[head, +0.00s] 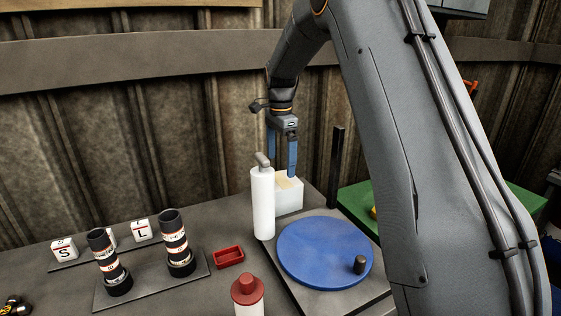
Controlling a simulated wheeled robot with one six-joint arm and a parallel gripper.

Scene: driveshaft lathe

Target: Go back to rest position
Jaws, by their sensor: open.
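My gripper (282,160) has two blue fingers and points straight down from my grey arm. The fingers stand apart, with nothing seen between them. It is at the back of the table, over or just behind a white box (288,199) with a tan top. A white pump bottle (263,203) stands in front of the box and hides the lower end of the left finger. The right fingertip appears close to the top of the box; I cannot tell whether it touches.
A blue disc (315,255) with a dark peg lies right of the bottle. A red-capped bottle (247,292), a red tray (229,257) and two black-and-white cylinders (176,243) on a plate stand left. White S and L blocks (64,251) sit behind. A dark post (335,165) rises near the box.

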